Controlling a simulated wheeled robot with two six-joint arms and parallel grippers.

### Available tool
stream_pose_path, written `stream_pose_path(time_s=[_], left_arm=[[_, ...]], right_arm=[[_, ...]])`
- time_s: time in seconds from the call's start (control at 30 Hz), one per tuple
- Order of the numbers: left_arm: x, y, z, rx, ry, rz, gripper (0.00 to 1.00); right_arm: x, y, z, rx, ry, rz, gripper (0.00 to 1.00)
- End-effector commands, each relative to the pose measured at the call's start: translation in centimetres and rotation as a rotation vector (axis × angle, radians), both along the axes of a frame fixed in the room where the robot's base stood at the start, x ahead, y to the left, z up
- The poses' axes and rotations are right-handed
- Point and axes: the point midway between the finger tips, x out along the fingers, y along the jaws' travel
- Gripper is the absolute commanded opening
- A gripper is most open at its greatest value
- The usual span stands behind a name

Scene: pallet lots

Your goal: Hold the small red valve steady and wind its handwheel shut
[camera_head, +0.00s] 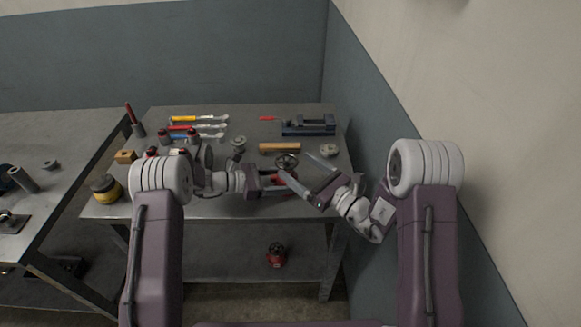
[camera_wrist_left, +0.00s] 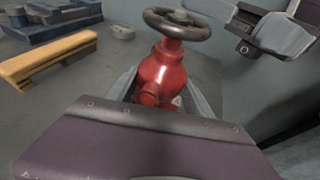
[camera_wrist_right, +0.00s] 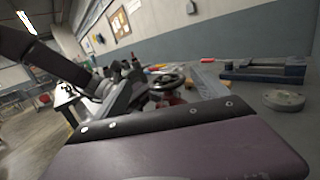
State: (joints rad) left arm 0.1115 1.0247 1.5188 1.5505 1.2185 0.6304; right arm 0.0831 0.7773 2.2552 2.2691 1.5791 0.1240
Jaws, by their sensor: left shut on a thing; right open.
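The small red valve (camera_wrist_left: 163,75) stands upright on the bench, with a dark round handwheel (camera_wrist_left: 178,24) on top. The handwheel also shows in the head view (camera_head: 287,161) and in the right wrist view (camera_wrist_right: 167,78). My left gripper (camera_head: 284,182) is shut on the valve's red body, one finger on each side. My right gripper (camera_head: 305,178) is open beside the valve, on its right, with its fingers apart near handwheel height. Nothing is between those fingers that I can make out. The valve's base is mostly hidden by my left gripper.
A wooden-handled tool (camera_head: 280,147) and a blue vise (camera_head: 308,125) lie behind the valve. A grey round part (camera_head: 328,149) sits to the right. Several coloured-handled tools (camera_head: 198,127) lie at the back left. Another red valve (camera_head: 277,254) is on the lower shelf.

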Motion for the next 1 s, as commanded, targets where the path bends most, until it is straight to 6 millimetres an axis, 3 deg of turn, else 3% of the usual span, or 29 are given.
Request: stream_pose_path(time_s=[0.2, 0.5, 0.8, 1.0], left_arm=[[0.0, 0.0, 0.0, -0.001, 0.0, 0.0, 0.37], [0.0, 0.0, 0.0, -0.001, 0.0, 0.0, 0.37], [0.0, 0.0, 0.0, -0.001, 0.0, 0.0, 0.37], [0.0, 0.0, 0.0, -0.001, -0.001, 0.001, 0.37]], right_arm=[[2.4, -0.3, -0.5, -0.026, -0.007, 0.25, 0.84], [2.8, -0.4, -2.0, -0.089, 0.014, 0.343, 0.84], [4.8, 4.2, -2.0, -0.089, 0.011, 0.346, 0.84], [5.8, 6.1, -2.0, -0.088, 0.012, 0.342, 0.84]])
